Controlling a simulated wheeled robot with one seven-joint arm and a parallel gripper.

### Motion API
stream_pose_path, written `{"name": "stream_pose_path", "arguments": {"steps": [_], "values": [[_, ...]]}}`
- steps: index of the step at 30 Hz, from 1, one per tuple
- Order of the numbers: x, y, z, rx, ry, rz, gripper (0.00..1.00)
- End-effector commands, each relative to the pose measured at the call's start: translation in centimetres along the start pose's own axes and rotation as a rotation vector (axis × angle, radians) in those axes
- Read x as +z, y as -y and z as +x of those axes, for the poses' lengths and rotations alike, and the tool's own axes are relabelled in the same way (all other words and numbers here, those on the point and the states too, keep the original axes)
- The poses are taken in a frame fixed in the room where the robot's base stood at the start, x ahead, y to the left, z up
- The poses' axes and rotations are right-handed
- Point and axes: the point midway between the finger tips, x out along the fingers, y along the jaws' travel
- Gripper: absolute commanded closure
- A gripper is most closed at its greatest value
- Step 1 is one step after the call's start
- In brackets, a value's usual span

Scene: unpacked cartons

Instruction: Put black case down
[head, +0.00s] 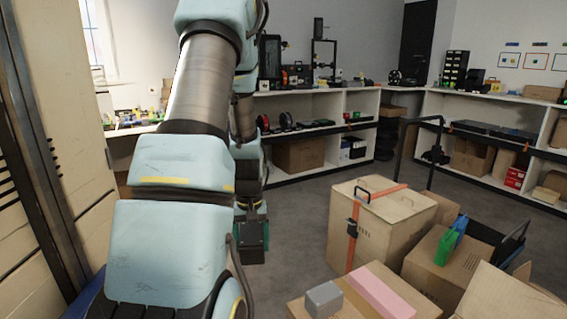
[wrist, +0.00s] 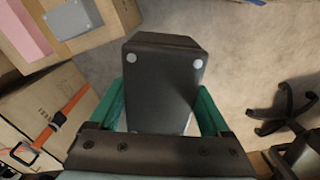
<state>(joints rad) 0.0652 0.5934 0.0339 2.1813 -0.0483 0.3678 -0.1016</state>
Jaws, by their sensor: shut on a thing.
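The black case (wrist: 162,75) is a dark box with pale round spots near its corners. In the wrist view it sits between the two green fingers of my gripper (wrist: 162,98), which is shut on it. The near end of the case is hidden behind the gripper's dark bar. In the head view my gripper (head: 252,222) hangs down beyond my arm, with the case partly hidden and hard to tell from the dark gripper parts. Grey floor shows around the case in the wrist view, and the case appears held above it.
A strapped wooden crate (head: 385,225) stands right of my gripper. A carton (head: 305,308) bearing a grey box (head: 324,299) and a pink box (head: 386,290) is in front. Shelves (head: 315,100) line the back. A dark chair base (wrist: 283,108) is at right; floor (wrist: 240,60) between is clear.

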Motion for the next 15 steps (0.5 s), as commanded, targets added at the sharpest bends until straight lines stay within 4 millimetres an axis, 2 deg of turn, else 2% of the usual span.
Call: {"name": "stream_pose_path", "arguments": {"steps": [3,4,15], "values": [[-0.9,1.8,-2.2,0.001,-0.005,0.108,0.81],[-0.8,1.7,-2.7,0.001,0.000,0.118,0.81],[0.2,1.5,-4.4,0.005,0.005,0.111,0.81]]}}
